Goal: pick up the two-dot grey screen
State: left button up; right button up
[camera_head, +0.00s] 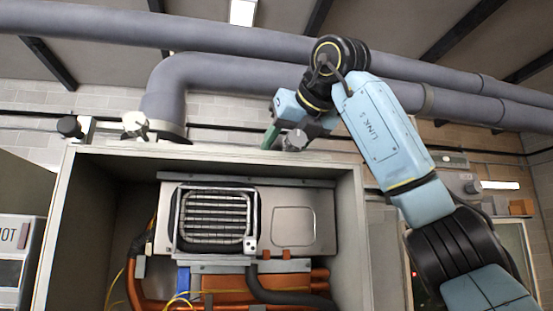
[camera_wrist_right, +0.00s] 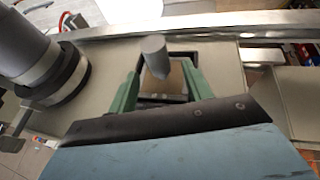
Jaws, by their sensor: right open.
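The screen cannot be made out there. My left gripper is out of view.
The cabinet's (camera_head: 357,225) side walls and top edge surround the heater. A grey knob (camera_head: 294,140) is close to my right gripper; a white valve (camera_head: 134,124) stands farther left. Orange pipes (camera_head: 225,281) run below the screen.

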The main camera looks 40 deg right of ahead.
jog(key=shift+x, duration=1.15)
jog(key=shift+s, duration=0.15)
jog(key=c, duration=1)
jog(key=shift+r, duration=0.1)
grip_shut()
jog(key=shift+r, duration=0.1)
